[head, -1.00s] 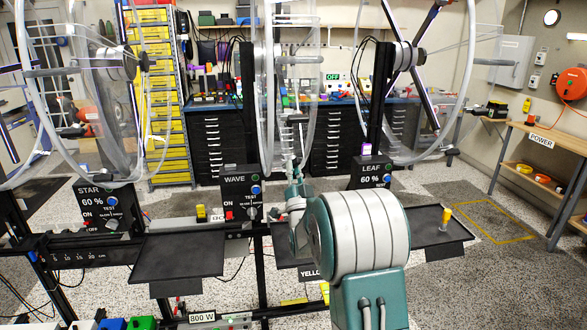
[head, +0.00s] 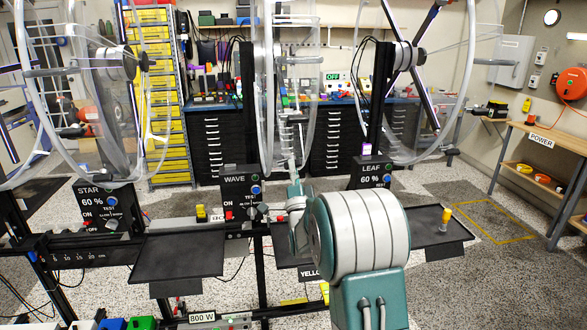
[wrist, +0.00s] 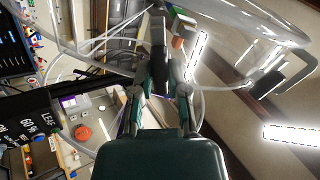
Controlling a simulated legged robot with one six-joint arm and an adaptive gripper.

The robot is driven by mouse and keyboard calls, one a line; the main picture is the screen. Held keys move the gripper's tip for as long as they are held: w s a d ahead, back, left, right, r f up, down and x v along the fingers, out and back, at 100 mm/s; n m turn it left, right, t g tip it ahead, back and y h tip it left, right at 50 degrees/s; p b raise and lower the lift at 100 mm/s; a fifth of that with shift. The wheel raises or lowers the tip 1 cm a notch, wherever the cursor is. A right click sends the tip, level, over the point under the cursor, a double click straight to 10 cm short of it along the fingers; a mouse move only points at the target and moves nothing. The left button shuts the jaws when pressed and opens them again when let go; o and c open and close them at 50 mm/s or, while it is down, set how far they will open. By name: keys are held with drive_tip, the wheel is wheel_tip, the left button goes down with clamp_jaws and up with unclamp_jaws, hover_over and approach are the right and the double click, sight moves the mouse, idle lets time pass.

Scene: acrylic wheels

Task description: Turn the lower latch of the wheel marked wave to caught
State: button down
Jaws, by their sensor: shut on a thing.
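The wheel marked wave is the clear acrylic wheel (head: 266,95) in the middle of the head view, seen nearly edge-on above the black WAVE panel (head: 235,180). My gripper (head: 295,160) reaches up to the lower part of this wheel. In the wrist view, my gripper (wrist: 160,88) has its two fingers drawn together on a dark, narrow piece (wrist: 158,38), which appears to be the lower latch. The fingers hide much of it, and I cannot read its exact angle. A clear curved rim (wrist: 240,22) passes beside it.
The star wheel's panel (head: 104,205) stands left and the leaf wheel's panel (head: 371,174) right. A black tray (head: 178,256) lies low at the left. A yellow-handled tool (head: 445,217) stands on the right tray. A wooden bench (head: 540,150) is far right.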

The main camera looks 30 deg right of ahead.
drive_tip(key=shift+a+r, duration=0.1)
drive_tip(key=shift+r, duration=0.1)
drive_tip(key=m, duration=0.4)
drive_tip(key=c, duration=0.5)
unclamp_jaws()
drive_tip(key=shift+f, duration=0.1)
drive_tip(key=v, duration=0.7)
idle(0.4)
